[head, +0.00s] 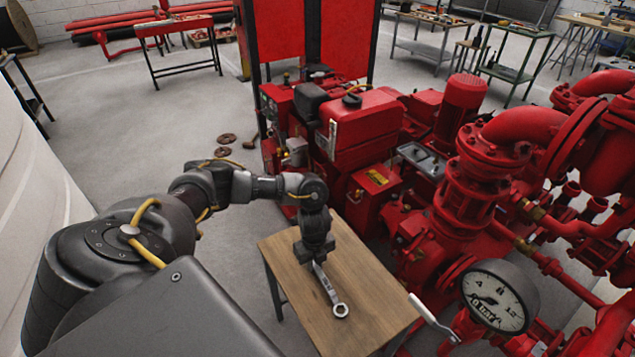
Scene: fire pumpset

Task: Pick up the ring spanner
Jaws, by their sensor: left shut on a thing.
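The ring spanner (328,288) is a silver-grey tool with a ring end pointing toward the front of the small wooden table (292,262). My left gripper (315,260) points down over the table and is shut on the spanner's far end, which the gripper hides. I cannot tell whether the spanner touches the tabletop or is slightly above it. My right gripper is not in view.
A red pumpset (365,130) with pipes stands close behind and right of the table. A pressure gauge (495,298) and a light-coloured lever (433,318) are near the table's right side. Open floor (180,115) lies to the left.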

